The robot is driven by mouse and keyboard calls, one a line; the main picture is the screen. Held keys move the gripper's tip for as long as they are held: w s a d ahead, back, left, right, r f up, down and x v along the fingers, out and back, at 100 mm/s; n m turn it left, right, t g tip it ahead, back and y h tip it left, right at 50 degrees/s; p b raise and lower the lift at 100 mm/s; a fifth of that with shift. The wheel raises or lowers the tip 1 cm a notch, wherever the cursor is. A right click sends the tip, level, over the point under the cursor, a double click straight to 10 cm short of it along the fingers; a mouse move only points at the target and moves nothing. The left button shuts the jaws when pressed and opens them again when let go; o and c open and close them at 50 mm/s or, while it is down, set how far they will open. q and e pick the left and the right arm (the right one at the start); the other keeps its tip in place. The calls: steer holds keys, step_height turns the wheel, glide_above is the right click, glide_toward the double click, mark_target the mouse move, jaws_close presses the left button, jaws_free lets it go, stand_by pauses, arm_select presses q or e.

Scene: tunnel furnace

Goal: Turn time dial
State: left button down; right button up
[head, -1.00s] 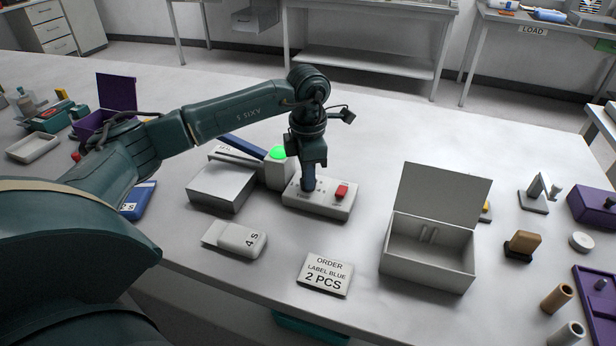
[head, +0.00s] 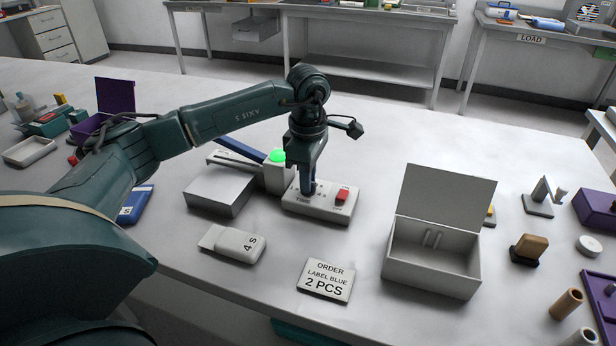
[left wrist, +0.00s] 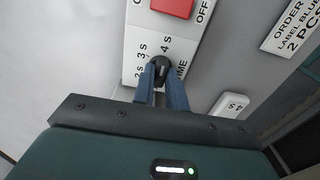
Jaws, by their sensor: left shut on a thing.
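A pale control box (head: 322,209) with a red switch (head: 342,194) stands mid-table. In the left wrist view, its time dial (left wrist: 159,65) is a small dark knob with 2 s, 3 s and 4 s printed around it and TIME below. My left gripper (left wrist: 160,76) points down at the box and is shut on the dial, a finger on each side. In the head view the gripper (head: 307,190) hides the dial. The setting the knob points to is hard to tell. A pale tag (head: 233,243) marked 4 S lies in front. My right gripper is not in view.
A grey block with a blue arm (head: 219,188) and a post with a lit green lamp (head: 278,156) stand just left of the box. An order card (head: 326,280) lies in front. An open-lidded box (head: 432,270) stands to the right.

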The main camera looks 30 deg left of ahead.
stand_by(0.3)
arm_select(q)
steer(key=c, duration=1.4)
jaws_free()
steer(key=shift+c, duration=0.2)
steer(key=shift+r, duration=0.1)
step_height(320, 180, up, 13)
